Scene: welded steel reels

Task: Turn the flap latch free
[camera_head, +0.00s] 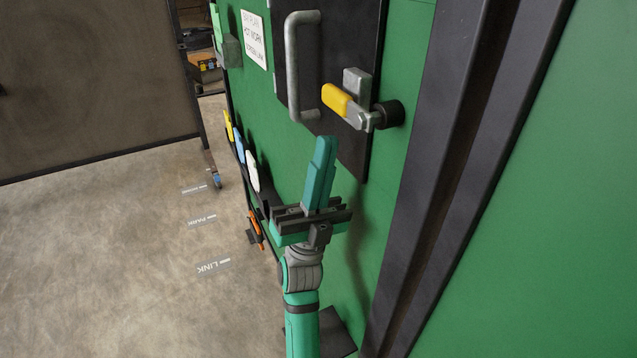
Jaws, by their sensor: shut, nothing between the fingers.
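The flap latch (361,112) is a grey metal lever with a yellow grip (337,99), set beside a dark round pivot (390,114) at the right edge of a black flap (343,52). The yellow grip points left and slightly up. A grey D-shaped handle (294,68) stands upright on the flap, left of the latch. My gripper (325,145) is shut and empty, with its teal fingers pointing up. In the picture its tips are just below the yellow grip and appear apart from it; the depth between them is hard to tell.
A green panel (402,62) carries the flap, with a dark steel post (455,150) to the right. A paper sign (253,38) and several coloured tags (251,171) are on the left side. The concrete floor (120,260) is open at left, with painted labels.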

